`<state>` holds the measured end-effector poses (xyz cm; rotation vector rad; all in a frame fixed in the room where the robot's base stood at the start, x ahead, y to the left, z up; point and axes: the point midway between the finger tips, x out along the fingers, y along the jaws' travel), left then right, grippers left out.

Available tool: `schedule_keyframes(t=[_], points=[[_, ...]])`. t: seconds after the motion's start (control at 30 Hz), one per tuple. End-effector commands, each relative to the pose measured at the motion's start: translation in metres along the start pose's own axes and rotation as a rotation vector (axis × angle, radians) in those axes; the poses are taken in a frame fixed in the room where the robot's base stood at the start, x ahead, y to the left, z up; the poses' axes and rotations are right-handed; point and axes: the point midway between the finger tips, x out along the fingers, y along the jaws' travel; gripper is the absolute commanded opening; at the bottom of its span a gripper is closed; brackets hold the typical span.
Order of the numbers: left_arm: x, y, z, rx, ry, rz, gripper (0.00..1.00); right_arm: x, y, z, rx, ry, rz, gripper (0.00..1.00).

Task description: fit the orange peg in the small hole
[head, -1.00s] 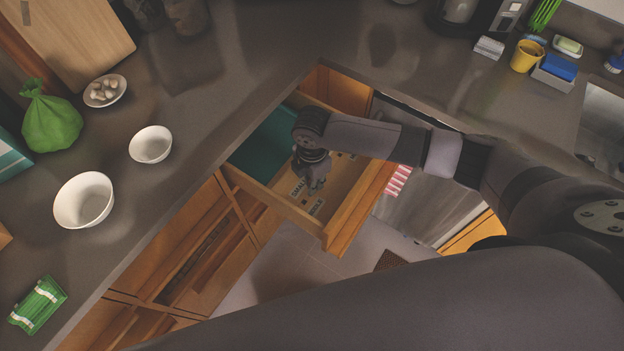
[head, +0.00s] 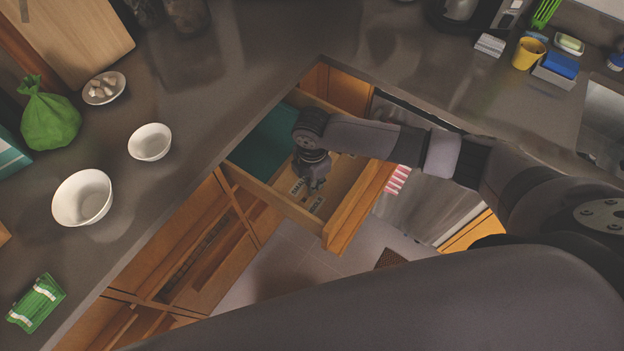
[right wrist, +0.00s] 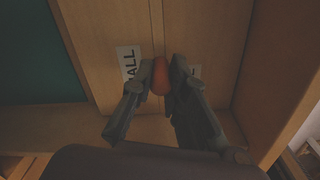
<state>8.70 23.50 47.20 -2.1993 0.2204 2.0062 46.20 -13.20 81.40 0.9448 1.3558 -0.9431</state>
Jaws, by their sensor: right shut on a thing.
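My right gripper (head: 315,184) is inside the open wooden drawer (head: 338,232), pointing down. In the right wrist view it (right wrist: 164,84) is shut on the orange peg (right wrist: 160,76), whose rounded orange end shows between the fingertips. The peg's lower end and any hole under it are hidden. A white label (right wrist: 128,62) reading "ALL", its start cut off, lies on the drawer floor just left of the peg. A second label (right wrist: 195,71) is mostly covered by the right finger. I cannot tell whether the peg is in a hole. My left gripper is not in view.
A dark teal panel (head: 266,142) fills the drawer's left part. The drawer's wooden walls (right wrist: 248,90) stand close around the gripper. The counter (head: 240,60) borders the drawer; white bowls (head: 84,198) stand on its left part. A red-striped cloth (head: 397,180) hangs right of the drawer.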

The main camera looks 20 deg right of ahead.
Motion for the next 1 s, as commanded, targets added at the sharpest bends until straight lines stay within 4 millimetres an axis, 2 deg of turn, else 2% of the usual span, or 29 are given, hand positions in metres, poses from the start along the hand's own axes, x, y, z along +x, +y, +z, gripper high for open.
schedule_keyframes(t=[0.03, 0.37, 0.7, 0.87, 1.0], points=[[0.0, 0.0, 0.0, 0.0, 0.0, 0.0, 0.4, 0.0, 0.0, 0.0, 0.0, 0.0, 0.0, 0.16], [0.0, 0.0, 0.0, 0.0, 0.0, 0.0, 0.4, 0.0, 0.0, 0.0, 0.0, 0.0, 0.0, 0.38], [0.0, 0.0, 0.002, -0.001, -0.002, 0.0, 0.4, -0.002, 0.0, 0.0, 0.0, 0.0, 0.0, 0.38], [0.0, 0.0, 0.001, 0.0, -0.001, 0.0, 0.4, -0.021, 0.001, 0.0, -0.002, 0.0, 0.003, 0.38], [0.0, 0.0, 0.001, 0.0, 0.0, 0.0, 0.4, -0.052, 0.001, 0.001, -0.001, -0.001, 0.004, 0.38]])
